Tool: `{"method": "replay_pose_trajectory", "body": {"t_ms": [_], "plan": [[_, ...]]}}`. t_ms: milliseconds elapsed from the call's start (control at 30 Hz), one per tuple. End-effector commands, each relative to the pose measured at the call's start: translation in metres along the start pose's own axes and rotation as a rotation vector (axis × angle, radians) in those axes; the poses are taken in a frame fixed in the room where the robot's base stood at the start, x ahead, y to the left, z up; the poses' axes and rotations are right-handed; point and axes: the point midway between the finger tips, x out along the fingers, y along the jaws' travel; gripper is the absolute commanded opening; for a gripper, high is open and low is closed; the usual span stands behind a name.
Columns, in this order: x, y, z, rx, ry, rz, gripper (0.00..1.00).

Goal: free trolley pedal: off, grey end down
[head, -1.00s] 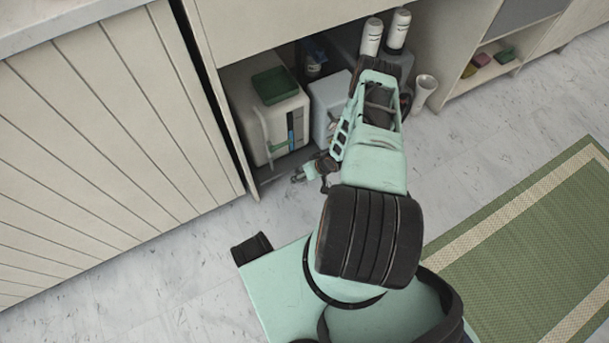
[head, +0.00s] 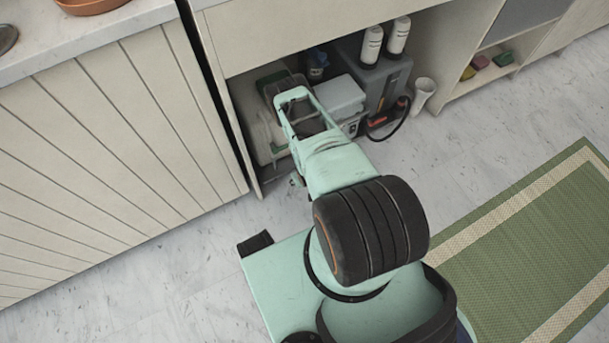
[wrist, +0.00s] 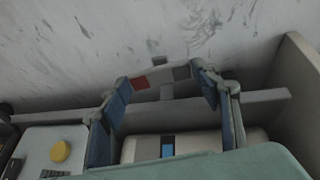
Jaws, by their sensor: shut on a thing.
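The trolley pedal (wrist: 160,79) is a pale rocker bar in the wrist view, with a red patch (wrist: 141,83) on its left end and a grey patch (wrist: 182,73) on its right end. My gripper (wrist: 159,77) is shut on it, one blue-padded finger at each end. I cannot tell which end is lower. The trolley edge (wrist: 262,99) runs across just behind the pedal. In the head view my arm hides the pedal and most of my gripper, low at the front of the open bay.
A white container with a blue window (wrist: 190,143) stands behind the edge; a white box with a yellow cap (wrist: 85,136) is at left. The floor (head: 170,262) in front is clear.

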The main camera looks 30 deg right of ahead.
Motion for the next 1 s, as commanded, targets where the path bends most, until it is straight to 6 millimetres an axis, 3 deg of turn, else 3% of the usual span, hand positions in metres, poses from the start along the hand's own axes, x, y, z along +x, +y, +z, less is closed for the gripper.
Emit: {"method": "replay_pose_trajectory", "body": {"t_ms": [900,933,1000], "plan": [[0.0003,-0.0026,0.0018,-0.044,-0.003,0.107,0.33],[0.0003,-0.0026,0.0018,-0.044,-0.003,0.107,0.59],[0.0003,-0.0027,0.0018,-0.044,-0.003,0.106,0.66]]}}
